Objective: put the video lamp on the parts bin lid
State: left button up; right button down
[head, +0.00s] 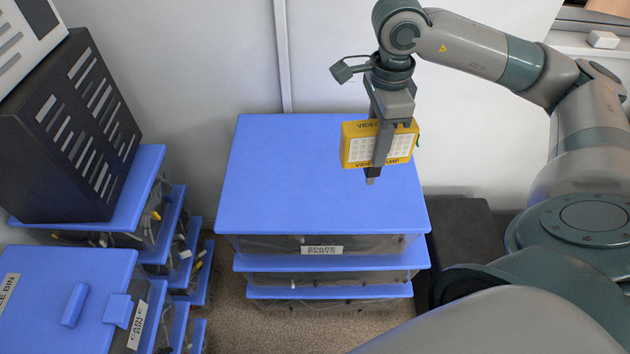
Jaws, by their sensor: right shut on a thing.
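The video lamp (358,146) is a yellow box with a grid of white lights and black lettering. My right gripper (372,178) points down and is shut on the lamp, one finger across its front. The lamp appears over the right part of the blue parts bin lid (280,180), the top of a stack of bins in the middle. I cannot tell surely whether the lamp touches the lid or hangs above it. The rest of the lid is bare. My left gripper is not in view.
Stacked cable bins (60,290) with blue lids stand at the left. A black slotted case (75,135) sits on the stack behind. A dark box (462,240) stands right of the middle stack. A pale wall is behind.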

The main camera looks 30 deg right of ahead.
jog(key=shift+w+d+r+m, duration=0.15)
jog(key=shift+d+r+m, duration=0.35)
jog(key=shift+m, duration=0.3)
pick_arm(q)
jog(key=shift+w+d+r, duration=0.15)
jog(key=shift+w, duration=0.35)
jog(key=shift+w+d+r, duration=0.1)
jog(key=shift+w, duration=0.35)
pick_arm(e)
jog(key=shift+a, duration=0.1)
